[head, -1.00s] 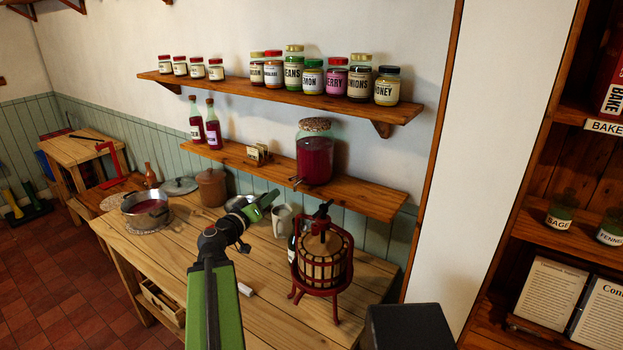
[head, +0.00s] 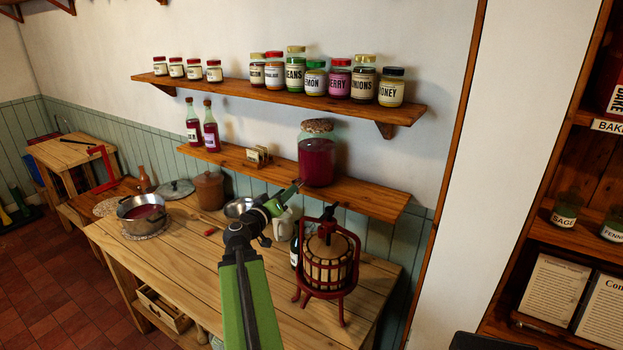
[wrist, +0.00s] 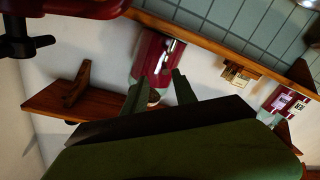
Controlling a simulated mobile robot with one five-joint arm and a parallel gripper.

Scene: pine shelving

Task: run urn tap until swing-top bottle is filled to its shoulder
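The urn (head: 316,160) is a glass jar of dark red liquid with a speckled lid, on the lower wall shelf. In the wrist view the urn (wrist: 150,65) appears upside down, with its metal tap (wrist: 172,47) in front. My gripper (head: 291,192) is just left of the urn's base in the head view and covers the tap area. In the wrist view my gripper (wrist: 161,88) has its two fingers apart with nothing between them; the tap is beyond the tips. A dark bottle (head: 294,252) stands on the bench below, partly hidden; I cannot tell its top or fill level.
A red-framed fruit press (head: 327,262) stands on the bench just right of the bottle. A pale mug (head: 284,226) and a metal bowl (head: 239,206) are behind my arm. Two red bottles (head: 211,132) and a small card holder (head: 258,156) share the urn's shelf (head: 365,195).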

